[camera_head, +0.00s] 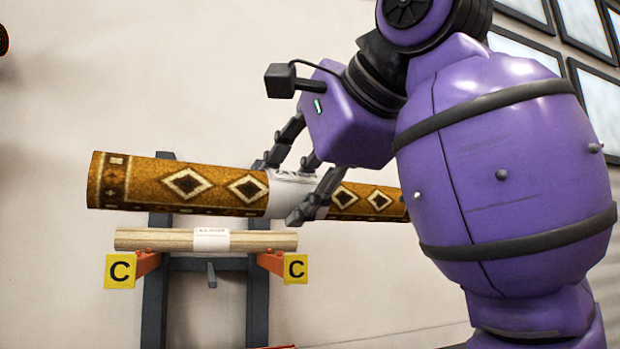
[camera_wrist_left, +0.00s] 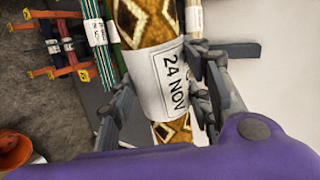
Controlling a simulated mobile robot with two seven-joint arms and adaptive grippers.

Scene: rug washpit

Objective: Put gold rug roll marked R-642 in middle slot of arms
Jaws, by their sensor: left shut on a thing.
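The gold rug roll (camera_head: 190,184), with cream and brown diamonds, is held level across the head view. It also shows in the wrist view (camera_wrist_left: 148,20). Its white label reads "24 NOV" in the wrist view; no R-642 is legible. My left gripper (camera_head: 290,190) is shut around the labelled middle of the roll, fingers on both sides in the wrist view (camera_wrist_left: 155,105). The roll is above the orange arms (camera_head: 147,262) marked C, with a gap in the picture. A pale thin roll (camera_head: 150,239) with a white label lies on those arms. My right gripper is not in view.
The dark rack uprights (camera_head: 157,300) stand against the wall. The wrist view shows several other rolls, such as a green striped one (camera_wrist_left: 96,30), orange arms with yellow tags (camera_wrist_left: 62,72), and an orange bucket (camera_wrist_left: 14,150). Frames (camera_head: 600,95) hang at upper right.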

